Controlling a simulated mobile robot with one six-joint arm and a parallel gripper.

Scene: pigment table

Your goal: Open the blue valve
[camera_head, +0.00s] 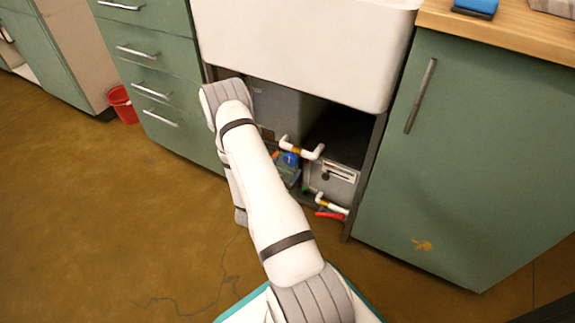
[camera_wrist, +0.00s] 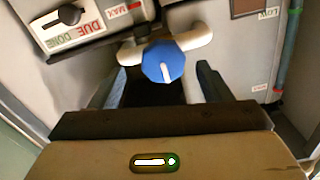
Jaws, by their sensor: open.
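The blue valve (camera_wrist: 163,62) is a round, faceted knob with a white mark, set on a white pipe (camera_wrist: 194,38). In the wrist view it sits in the upper middle, in line with the gap between my fingers. My gripper (camera_wrist: 160,72) is open, with one finger on each side and slightly below the knob in the picture. I see no clear contact, and I cannot tell the exact depth. In the head view the blue valve (camera_head: 290,158) shows in the open space under the sink, just right of my arm, which hides most of my gripper.
A panel with a black slider (camera_wrist: 68,15) lies close at upper left in the wrist view. A lower white pipe (camera_head: 330,203) has a red handle (camera_head: 330,215). Green cabinets (camera_head: 462,165) flank the opening under the white sink (camera_head: 305,45). A red bucket (camera_head: 122,104) stands at left.

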